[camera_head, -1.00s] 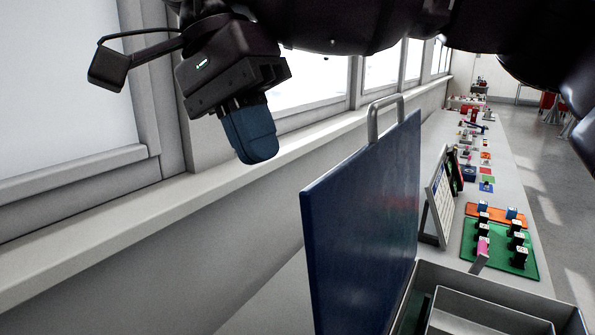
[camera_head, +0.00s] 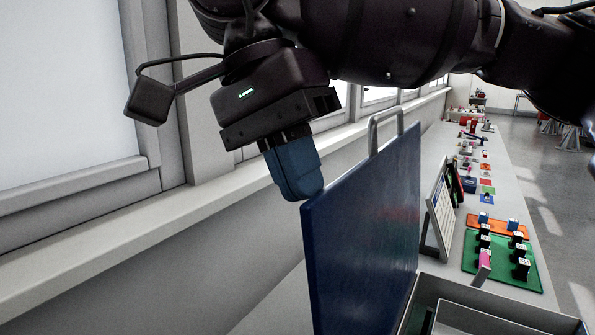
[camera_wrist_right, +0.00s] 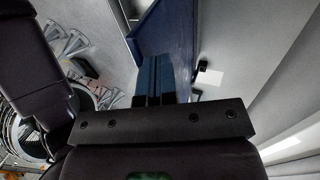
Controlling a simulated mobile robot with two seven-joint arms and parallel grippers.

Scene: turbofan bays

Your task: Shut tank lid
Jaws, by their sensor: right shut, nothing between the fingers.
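The tank lid (camera_head: 362,230) is a dark blue panel standing upright, open, with a grey handle (camera_head: 385,128) on its top edge. The grey tank (camera_head: 490,299) is below it at the lower right, and only part shows. My right gripper (camera_head: 300,192) is shut and empty, with blue fingers pointing down at the lid's upper left corner, on the window side. The fingertips look touching or very close; I cannot tell which. In the right wrist view the shut fingers (camera_wrist_right: 161,80) lie in front of the blue lid (camera_wrist_right: 166,35). My left gripper is not in view.
A window sill (camera_head: 190,205) and wall run along the left. Beyond the tank a long table holds a white framed panel (camera_head: 440,212), a green mat (camera_head: 502,262) with several dark blocks, and an orange tray (camera_head: 497,226).

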